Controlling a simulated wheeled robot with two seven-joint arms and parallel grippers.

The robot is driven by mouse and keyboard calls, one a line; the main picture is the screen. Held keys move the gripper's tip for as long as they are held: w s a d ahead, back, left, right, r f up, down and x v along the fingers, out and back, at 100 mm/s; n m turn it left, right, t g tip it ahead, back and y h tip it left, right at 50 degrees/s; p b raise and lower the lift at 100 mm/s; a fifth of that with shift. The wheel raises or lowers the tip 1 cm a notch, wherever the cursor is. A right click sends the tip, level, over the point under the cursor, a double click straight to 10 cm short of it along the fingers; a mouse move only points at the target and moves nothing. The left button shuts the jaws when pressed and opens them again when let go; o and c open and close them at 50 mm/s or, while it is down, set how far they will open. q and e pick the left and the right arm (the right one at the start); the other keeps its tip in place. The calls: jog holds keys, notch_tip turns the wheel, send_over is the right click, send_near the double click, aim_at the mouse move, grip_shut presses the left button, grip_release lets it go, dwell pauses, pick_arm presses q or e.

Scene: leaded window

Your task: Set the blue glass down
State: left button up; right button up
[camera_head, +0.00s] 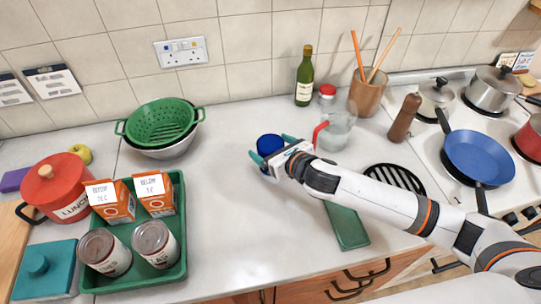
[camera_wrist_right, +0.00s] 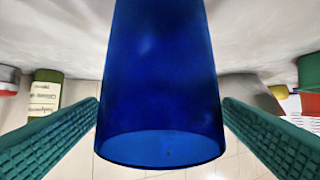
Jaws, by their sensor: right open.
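The blue glass (camera_head: 269,145) stands upright on the counter, left of the clear jug. My right gripper (camera_head: 273,149) is open around it, with one teal fingertip on each side. In the right wrist view the blue glass (camera_wrist_right: 160,85) fills the middle between the two open fingers of my right gripper (camera_wrist_right: 160,125). A gap shows on both sides, so the fingers look apart from it. The picture there is turned over, with the rim low; the glass's base is out of that view. My left gripper is not in view.
The clear jug with a red handle (camera_head: 336,130) stands close to the right of the glass. A green bottle (camera_head: 304,78) and a utensil pot (camera_head: 366,95) are behind. A green tray (camera_head: 179,245) holds cartons and cans at left. The counter (camera_head: 225,210) left of my gripper is bare.

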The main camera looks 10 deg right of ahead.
jog(key=shift+w+a+f, duration=0.25)
jog(key=shift+w, duration=0.2)
jog(key=c, duration=1.5)
jog(key=shift+r, duration=0.15)
jog(key=shift+c, duration=0.8)
